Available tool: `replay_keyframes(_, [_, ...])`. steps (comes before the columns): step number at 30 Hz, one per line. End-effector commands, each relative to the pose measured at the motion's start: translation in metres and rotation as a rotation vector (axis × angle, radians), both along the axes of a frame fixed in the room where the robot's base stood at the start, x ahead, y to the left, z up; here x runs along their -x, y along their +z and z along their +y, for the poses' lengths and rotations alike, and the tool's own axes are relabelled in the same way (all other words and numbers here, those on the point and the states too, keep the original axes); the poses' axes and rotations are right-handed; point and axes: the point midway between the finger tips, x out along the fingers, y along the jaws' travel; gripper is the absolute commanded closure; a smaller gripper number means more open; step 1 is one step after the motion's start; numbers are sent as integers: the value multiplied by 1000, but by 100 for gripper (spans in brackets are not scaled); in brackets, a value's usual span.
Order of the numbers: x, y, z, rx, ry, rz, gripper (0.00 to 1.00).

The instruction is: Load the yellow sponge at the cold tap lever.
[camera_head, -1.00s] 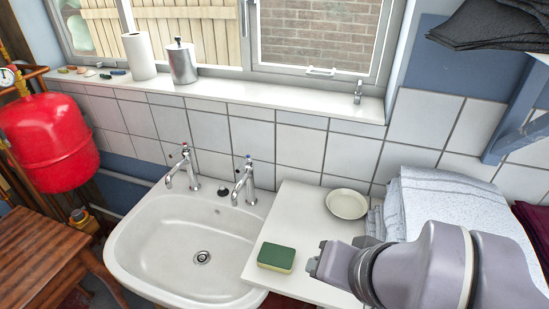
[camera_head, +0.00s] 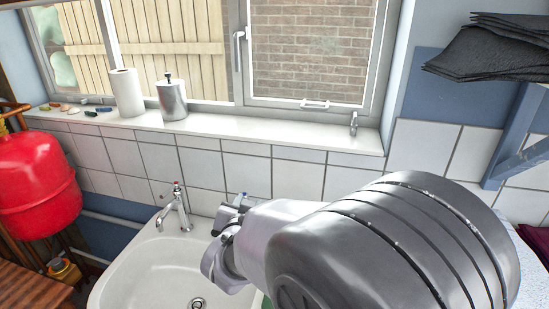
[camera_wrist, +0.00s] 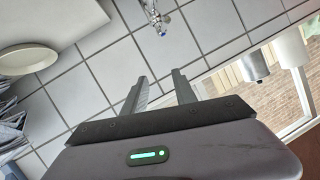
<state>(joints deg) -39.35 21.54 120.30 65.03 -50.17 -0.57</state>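The sponge, with a green top, shows only as a sliver (camera_head: 267,302) at the bottom of the head view, mostly hidden behind my arm; its yellow part is hidden. The cold tap is largely hidden behind my gripper (camera_head: 222,222) in the head view, with a bluish bit by its top. A chrome tap (camera_wrist: 162,22), seemingly the cold one, shows beyond the fingertips in the wrist view. My gripper (camera_wrist: 160,76) has its fingers apart with nothing between them. The red-marked tap (camera_head: 175,208) stands to the left.
The white basin (camera_head: 140,268) lies below the taps. A pale dish (camera_wrist: 28,58) shows in the wrist view. A paper roll (camera_head: 126,93) and a metal canister (camera_head: 172,98) stand on the sill. A red tank (camera_head: 38,186) is at the left.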

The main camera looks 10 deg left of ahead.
Motion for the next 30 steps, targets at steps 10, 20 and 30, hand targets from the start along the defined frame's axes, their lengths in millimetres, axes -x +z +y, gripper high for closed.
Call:
replay_keyframes(10, [45, -98, 72, 479, -113, -295, 66])
replay_keyframes(20, [-12, -100, 63, 491, -123, -306, 66])
replay_keyframes(30, [-94, -100, 54, 492, -121, -304, 66])
